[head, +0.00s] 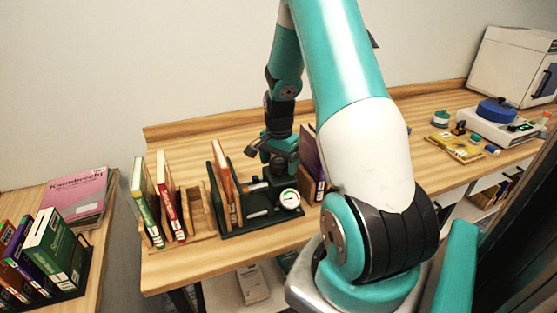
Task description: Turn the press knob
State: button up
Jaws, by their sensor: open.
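The press (262,221) is a dark frame on the wooden table, with an orange-brown book (226,182) standing upright at its left side and a round white gauge (289,199) at its front right. My gripper (268,154) points down just above and behind the press body. One finger shows spread out to the left, so the jaws look open, with nothing seen between them. The press knob cannot be made out clearly; it may be hidden by the gripper or among the dark parts under it. Whether the gripper touches it cannot be told.
A wooden rack (199,212) with upright green and red books stands left of the press. Purple books (313,165) stand close on its right, partly behind my arm. A white scale (499,127) and a white box-shaped machine (512,65) are far right. A side table holds more books.

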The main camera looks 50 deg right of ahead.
aim_at(279, 161)
notch_tip(279, 161, up, 17)
jog(key=b, duration=0.2)
jog(key=shift+r, duration=0.2)
dwell(0.5)
jog(key=s+a+r+n+t+y, duration=0.1)
jog(key=a+r+n+y, duration=0.1)
jog(key=a+n, duration=1.55)
jog(key=s+a+n+y, duration=0.1)
jog(key=s+a+n, duration=0.2)
jog(key=s+a, duration=0.4)
jog(key=s+a+n+g+y, duration=0.1)
jog(key=s+a+n, duration=0.3)
jog(key=a, duration=1)
jog(key=s, duration=0.3)
jog(key=shift+s+f, duration=0.15)
jog(key=shift+f, duration=0.2)
